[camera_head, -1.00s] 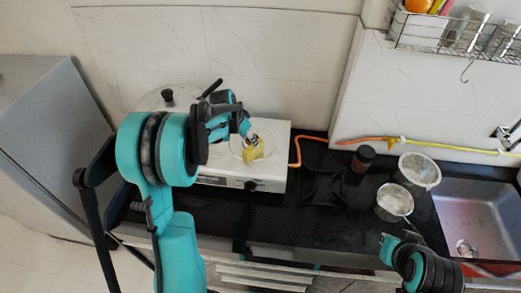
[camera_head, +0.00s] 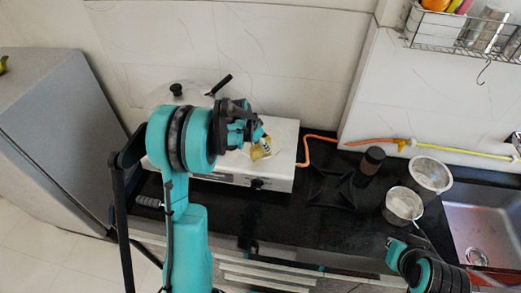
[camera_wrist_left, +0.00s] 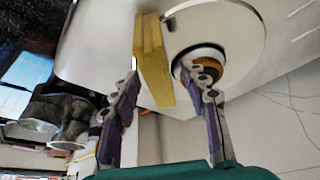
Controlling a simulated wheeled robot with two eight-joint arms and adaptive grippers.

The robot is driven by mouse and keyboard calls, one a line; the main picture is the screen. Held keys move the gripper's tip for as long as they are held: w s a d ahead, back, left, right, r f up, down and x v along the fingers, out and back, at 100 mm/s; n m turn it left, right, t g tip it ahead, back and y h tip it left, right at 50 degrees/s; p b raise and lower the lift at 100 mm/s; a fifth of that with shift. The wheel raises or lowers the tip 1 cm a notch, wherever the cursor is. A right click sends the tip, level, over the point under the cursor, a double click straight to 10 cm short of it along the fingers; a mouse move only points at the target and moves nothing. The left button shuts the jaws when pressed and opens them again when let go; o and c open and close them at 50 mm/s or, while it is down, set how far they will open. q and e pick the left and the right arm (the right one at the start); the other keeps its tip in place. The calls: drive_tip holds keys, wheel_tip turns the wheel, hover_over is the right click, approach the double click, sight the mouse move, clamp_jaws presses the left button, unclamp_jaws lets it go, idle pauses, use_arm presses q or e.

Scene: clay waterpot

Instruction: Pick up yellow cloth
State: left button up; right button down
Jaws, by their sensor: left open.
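The yellow cloth (camera_head: 261,149) looks like a folded, upright piece on the white stove top, near its front right. In the left wrist view the cloth (camera_wrist_left: 153,60) shows as a flat yellow slab between the two fingertips, closer to the left-hand finger. My left gripper (camera_head: 257,132) is at the cloth, over the stove, and partly hidden by its own wrist. In the wrist view the left gripper (camera_wrist_left: 166,72) has its fingers apart, not closed on the cloth. My right gripper (camera_head: 398,247) is low at the right by the counter's front; its fingers are unclear.
A dark jar (camera_head: 371,160), two metal pots (camera_head: 403,204) and a sink (camera_head: 485,222) lie right.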

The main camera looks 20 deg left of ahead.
use_arm(q)
drive_tip(key=shift+f, duration=0.2)
idle(0.3)
clamp_jaws()
drive_tip(key=shift+r, duration=0.15)
drive_tip(key=shift+r, duration=0.2)
wheel_tip(320, 180, up, 4)
drive_tip(key=shift+r+p, duration=0.1)
drive_tip(key=shift+p, duration=0.55)
drive_tip(key=s+d+r, duration=0.2)
drive_tip(key=d+r, duration=0.1)
drive_tip(key=d, duration=0.2)
drive_tip(key=s+d+r+p, duration=0.1)
drive_tip(key=d+r, duration=0.2)
drive_tip(key=d, duration=0.3)
drive_tip(key=shift+s+r, duration=0.35)
drive_tip(key=shift+s+f, duration=0.1)
